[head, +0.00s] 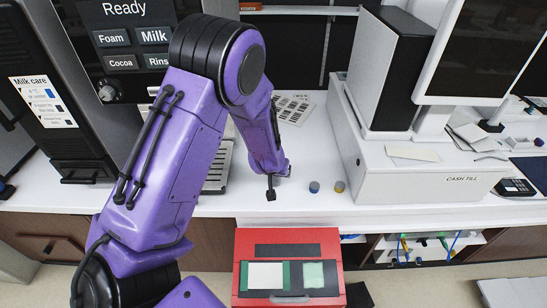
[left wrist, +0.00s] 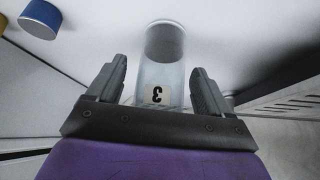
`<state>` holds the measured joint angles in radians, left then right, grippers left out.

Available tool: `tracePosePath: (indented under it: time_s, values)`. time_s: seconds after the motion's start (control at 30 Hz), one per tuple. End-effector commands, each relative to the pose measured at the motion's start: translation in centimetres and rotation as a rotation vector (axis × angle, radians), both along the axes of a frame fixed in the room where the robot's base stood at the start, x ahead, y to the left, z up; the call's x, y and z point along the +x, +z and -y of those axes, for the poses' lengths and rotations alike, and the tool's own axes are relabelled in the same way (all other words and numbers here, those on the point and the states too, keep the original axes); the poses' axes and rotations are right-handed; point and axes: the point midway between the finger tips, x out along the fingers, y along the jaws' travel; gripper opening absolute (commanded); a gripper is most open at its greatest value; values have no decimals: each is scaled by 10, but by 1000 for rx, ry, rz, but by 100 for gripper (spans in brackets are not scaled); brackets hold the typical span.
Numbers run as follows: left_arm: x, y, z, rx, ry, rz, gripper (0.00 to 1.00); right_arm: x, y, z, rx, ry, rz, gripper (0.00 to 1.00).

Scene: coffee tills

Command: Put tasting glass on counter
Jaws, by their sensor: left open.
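The tasting glass (left wrist: 162,75) is a clear cylinder with a pale label reading "3", upside down in the left wrist view, and a dark round end. It lies between the two fingers of my left gripper (left wrist: 159,68), which is open, with narrow gaps at both sides. In the head view my left gripper (head: 272,188) is low over the white counter (head: 310,207) near its front edge. The glass is mostly hidden there by the gripper. Whether it touches the counter I cannot tell. My right gripper is not in view.
A blue cap (head: 314,187) and a yellow cap (head: 339,187) sit just right of the gripper. The white cash till (head: 430,185) stands further right. A slatted drip tray (head: 217,170) is to the left, under the coffee machine. A red case (head: 287,240) is below the counter edge.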

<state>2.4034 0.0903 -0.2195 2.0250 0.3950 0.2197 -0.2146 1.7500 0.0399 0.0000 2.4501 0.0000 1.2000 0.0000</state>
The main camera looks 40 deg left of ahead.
Motion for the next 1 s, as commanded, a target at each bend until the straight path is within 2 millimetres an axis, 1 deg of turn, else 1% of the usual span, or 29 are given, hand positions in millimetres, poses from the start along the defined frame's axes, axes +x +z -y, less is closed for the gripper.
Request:
tracePosePath:
  time_s: [0.3,0.43,0.5,0.6,1.0]
  values:
    - [-37,68,20,3,-2,4,80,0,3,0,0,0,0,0]
    - [-48,88,27,3,-3,3,80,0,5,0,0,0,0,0]
    - [-52,93,29,1,-1,1,80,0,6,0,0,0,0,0]
    - [-55,97,30,1,1,0,80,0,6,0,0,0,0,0]
    - [-55,96,30,0,0,0,80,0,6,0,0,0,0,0]
